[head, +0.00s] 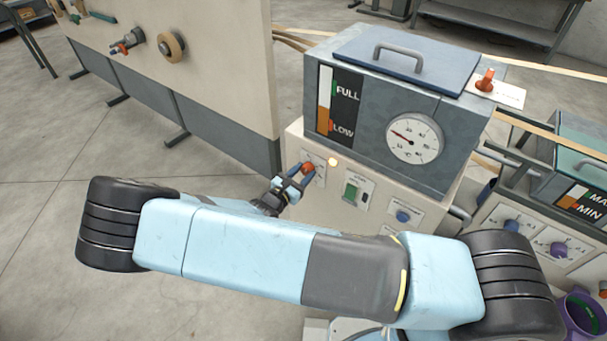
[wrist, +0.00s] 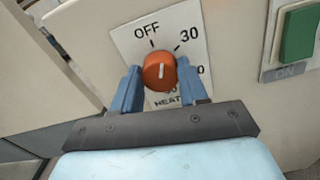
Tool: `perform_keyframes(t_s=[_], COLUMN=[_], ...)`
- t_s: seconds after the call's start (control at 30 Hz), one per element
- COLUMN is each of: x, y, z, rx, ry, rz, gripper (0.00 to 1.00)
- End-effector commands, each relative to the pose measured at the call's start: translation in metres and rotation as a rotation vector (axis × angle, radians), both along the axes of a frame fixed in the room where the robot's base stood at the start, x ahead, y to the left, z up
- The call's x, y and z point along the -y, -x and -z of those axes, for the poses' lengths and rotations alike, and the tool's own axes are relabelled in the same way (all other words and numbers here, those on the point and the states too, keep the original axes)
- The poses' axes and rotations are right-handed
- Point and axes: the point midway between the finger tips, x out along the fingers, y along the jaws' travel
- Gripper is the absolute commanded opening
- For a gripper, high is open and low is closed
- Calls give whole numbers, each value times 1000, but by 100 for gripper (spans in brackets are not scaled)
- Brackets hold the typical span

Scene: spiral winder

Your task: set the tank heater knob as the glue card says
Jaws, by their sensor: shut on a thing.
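The orange heater knob (wrist: 160,72) sits on a white dial plate (wrist: 124,40) marked OFF and 30; the lower numbers are partly hidden by my gripper. Its white pointer line points up, roughly towards the OFF mark. My gripper (wrist: 160,82) is shut on the knob, one blue finger on each side. In the head view, my gripper (head: 294,178) reaches the knob (head: 307,168) on the tank stand's front panel.
The tank (head: 462,140) has a round gauge (head: 415,138) and a FULL/LOW level strip (head: 325,105). A lit amber lamp (head: 333,162), a green ON switch (wrist: 298,34) and a blue knob (head: 403,217) are nearby.

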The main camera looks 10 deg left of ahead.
Motion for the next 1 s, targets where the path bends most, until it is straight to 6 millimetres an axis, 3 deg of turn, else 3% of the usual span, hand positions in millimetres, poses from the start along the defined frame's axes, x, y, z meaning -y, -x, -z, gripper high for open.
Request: perform_keyframes(t_s=[0.5,1.0], x=[3,5], y=[2,3], z=[1,3], rx=[222,314], ry=[-380,-534], rz=[3,5], gripper=[13,13])
